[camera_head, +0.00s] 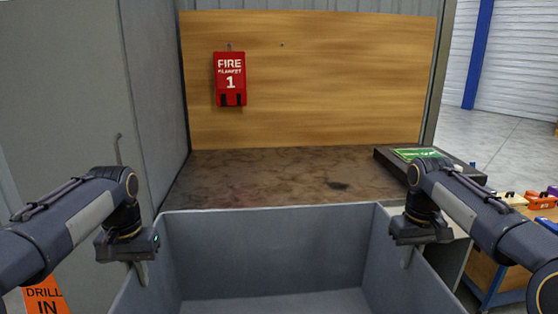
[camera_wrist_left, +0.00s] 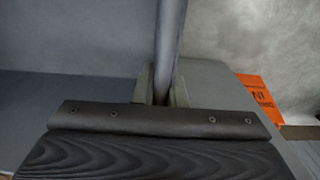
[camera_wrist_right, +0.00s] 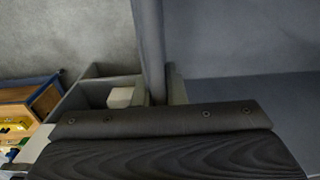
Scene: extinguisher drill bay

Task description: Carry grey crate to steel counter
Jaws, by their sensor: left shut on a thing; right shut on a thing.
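The grey crate (camera_head: 270,250) is open-topped and fills the lower middle of the head view; the part of its inside that shows is empty. My left gripper (camera_head: 141,270) is shut on its left wall, and that wall runs between the fingers in the left wrist view (camera_wrist_left: 160,85). My right gripper (camera_head: 407,256) is shut on its right wall, which also shows between the fingers in the right wrist view (camera_wrist_right: 160,85). The steel counter (camera_head: 290,172), with a brownish, stained top, lies just beyond the crate's far wall. The crate's underside is hidden.
A dark case with a green label (camera_head: 418,155) sits at the counter's right end. A red fire blanket box (camera_head: 230,79) hangs on the wooden back panel (camera_head: 340,75). A grey cabinet wall (camera_head: 75,90) stands left. An orange sign (camera_head: 45,299) is low left; a cart (camera_head: 500,262) stands right.

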